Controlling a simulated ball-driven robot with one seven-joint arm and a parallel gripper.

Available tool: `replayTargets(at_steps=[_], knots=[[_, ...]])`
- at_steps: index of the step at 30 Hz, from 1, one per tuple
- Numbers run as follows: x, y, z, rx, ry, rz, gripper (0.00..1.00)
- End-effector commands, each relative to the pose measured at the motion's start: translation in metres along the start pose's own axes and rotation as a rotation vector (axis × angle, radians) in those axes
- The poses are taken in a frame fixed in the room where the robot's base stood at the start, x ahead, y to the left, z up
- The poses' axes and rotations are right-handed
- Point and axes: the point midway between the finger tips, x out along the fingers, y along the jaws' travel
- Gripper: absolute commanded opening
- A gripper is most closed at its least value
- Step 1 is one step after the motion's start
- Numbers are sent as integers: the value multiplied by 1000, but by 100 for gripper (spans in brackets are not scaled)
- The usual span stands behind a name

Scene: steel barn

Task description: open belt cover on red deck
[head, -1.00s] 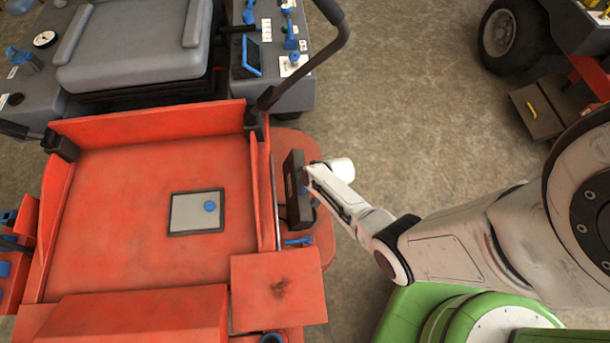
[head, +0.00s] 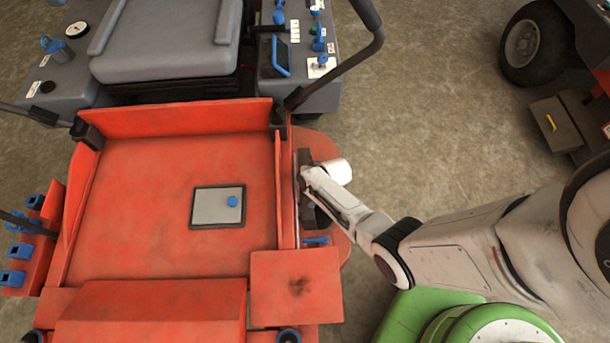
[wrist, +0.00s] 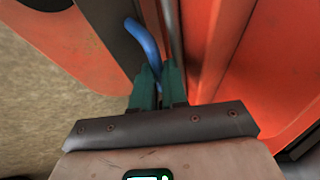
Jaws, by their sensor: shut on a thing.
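The red deck (head: 160,240) fills the left and middle of the head view. A dark panel (head: 322,214), which looks like the belt cover, stands along the deck's right side wall, partly hidden by my arm. Its angle is hard to judge. In the wrist view a dark strip (wrist: 112,28) lies beside a bent blue handle (wrist: 143,42). My gripper (wrist: 159,84) is shut on this handle, with green fingers on both sides. In the head view my gripper (head: 306,178) is at the panel, its fingertips mostly hidden.
A grey plate with a blue knob (head: 217,206) lies on the deck. A small blue lever (head: 316,240) is just below the panel. A dark curved bar (head: 350,62) rises above the deck's right corner. Open concrete floor (head: 440,130) is to the right.

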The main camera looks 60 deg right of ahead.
Motion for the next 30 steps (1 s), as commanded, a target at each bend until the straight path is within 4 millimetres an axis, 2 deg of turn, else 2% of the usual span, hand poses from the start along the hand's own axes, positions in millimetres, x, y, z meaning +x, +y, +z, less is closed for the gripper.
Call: replayTargets(at_steps=[7,8,15,24,30], knots=[[0,0,1,1,-2,0,0],[0,0,1,1,-2,0,14],[0,0,1,1,-2,0,37],[-3,0,0,1,-1,0,37],[-27,-1,0,1,-1,0,37]])
